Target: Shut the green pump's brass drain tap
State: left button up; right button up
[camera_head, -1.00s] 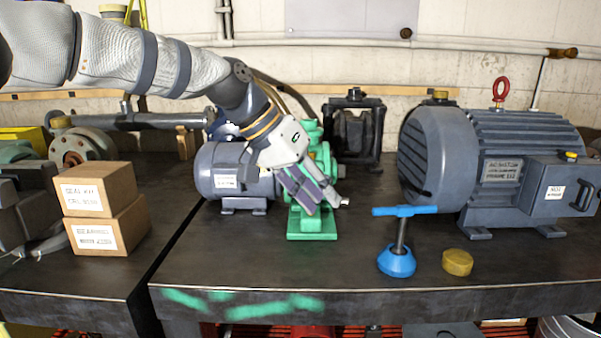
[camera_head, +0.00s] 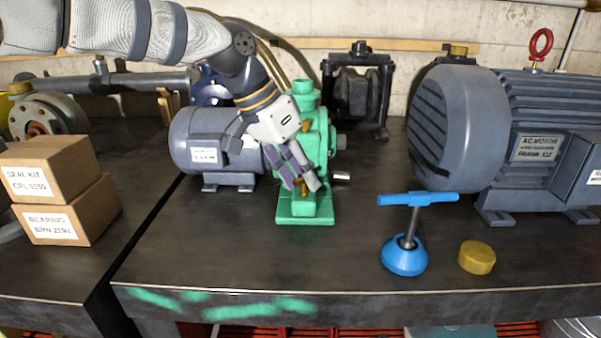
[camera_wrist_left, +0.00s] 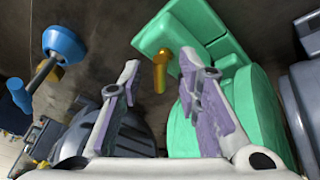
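The green pump (camera_head: 318,140) stands on the bench, coupled to a grey motor (camera_head: 215,140). Its green foot plate (camera_head: 305,215) shows below my left gripper (camera_head: 306,188). My left gripper is in front of the pump, pointing down, with its fingers apart. The brass drain tap (camera_head: 303,187) shows partly between the fingers. In the left wrist view, the tap (camera_wrist_left: 160,72) lies between and just beyond the open fingertips (camera_wrist_left: 160,68). My right gripper is not in view.
A blue T-handled tool (camera_head: 405,255) and a brass-coloured puck (camera_head: 477,257) stand to the right. A large grey motor (camera_head: 455,125) is beyond them. Two cartons (camera_head: 70,232) are at the left. The bench front is clear below the pump.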

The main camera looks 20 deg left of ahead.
pick_arm(q)
grip_shut()
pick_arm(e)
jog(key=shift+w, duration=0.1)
pick_arm(q)
jog(key=m, duration=0.1)
jog(key=m+g, duration=0.1)
jog(key=m, duration=0.1)
jog(key=m+g+b, duration=0.1)
jog(key=shift+w+f+m+h, duration=0.2)
jog(key=shift+f+m+h, duration=0.1)
jog(key=shift+h, duration=0.1)
jog(key=shift+r+m+g+b, duration=0.15)
jog(key=shift+m+g+b, duration=0.6)
jog(key=shift+m, duration=1.05)
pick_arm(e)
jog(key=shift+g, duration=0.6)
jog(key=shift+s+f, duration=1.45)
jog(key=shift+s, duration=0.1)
pick_arm(q)
grip_release()
jog(key=shift+r, duration=0.1)
